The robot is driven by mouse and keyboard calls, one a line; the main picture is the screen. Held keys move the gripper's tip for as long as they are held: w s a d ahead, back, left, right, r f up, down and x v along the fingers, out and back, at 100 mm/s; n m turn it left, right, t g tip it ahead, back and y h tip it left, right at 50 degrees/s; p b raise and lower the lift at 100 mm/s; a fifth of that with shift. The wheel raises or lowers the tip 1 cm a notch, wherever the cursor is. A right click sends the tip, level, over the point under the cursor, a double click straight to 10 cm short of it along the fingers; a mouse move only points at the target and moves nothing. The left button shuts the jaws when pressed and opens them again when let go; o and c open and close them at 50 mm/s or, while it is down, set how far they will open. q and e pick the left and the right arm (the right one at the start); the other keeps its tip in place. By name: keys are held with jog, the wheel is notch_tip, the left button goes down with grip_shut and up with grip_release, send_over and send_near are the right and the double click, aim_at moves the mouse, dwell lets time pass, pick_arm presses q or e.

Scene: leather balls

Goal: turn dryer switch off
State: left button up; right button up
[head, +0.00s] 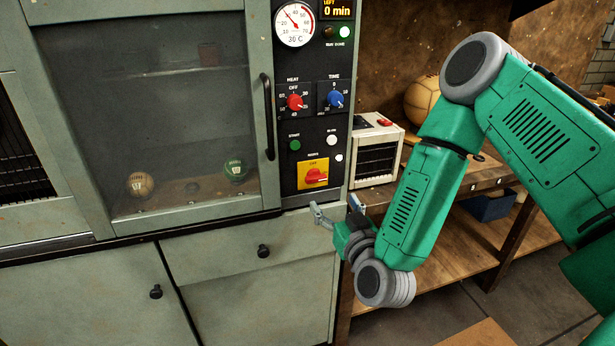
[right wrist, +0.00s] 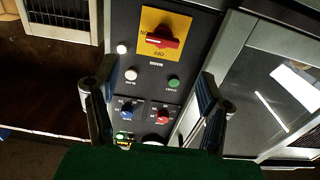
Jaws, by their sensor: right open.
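The dryer (head: 225,222) is a grey-green cabinet with a dark control panel in the head view. Its switch is a red handle (head: 316,177) on a yellow plate (head: 303,181) low on the panel, with "OFF" printed above it. The handle lies roughly crosswise. In the right wrist view, the panel appears upside down and the red handle (right wrist: 162,41) is at the top. My right gripper (head: 336,208) is open and empty, below the switch and apart from it. In the wrist view, its fingers (right wrist: 157,75) are spread wide. My left gripper is not in view.
A red heat knob (head: 295,102), blue time knob (head: 335,99) and green start button (head: 295,145) are above the switch. Two balls (head: 141,184) (head: 235,170) sit behind the dryer's glass. A white heater-like box (head: 376,150) and a leather ball (head: 421,100) stand on the right bench.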

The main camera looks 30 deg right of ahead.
aim_at(317, 180)
jog(key=x, duration=0.6)
jog(key=a+x, duration=0.1)
jog(key=x, duration=0.3)
jog(key=shift+w+r+p, duration=0.1)
jog(key=shift+w+p, duration=0.1)
jog(key=shift+p, duration=0.1)
jog(key=shift+w+d, duration=0.2)
jog(key=shift+d, duration=0.3)
jog(key=c, duration=1.1)
jog(key=shift+a, duration=0.25)
jog(key=shift+c, duration=0.5)
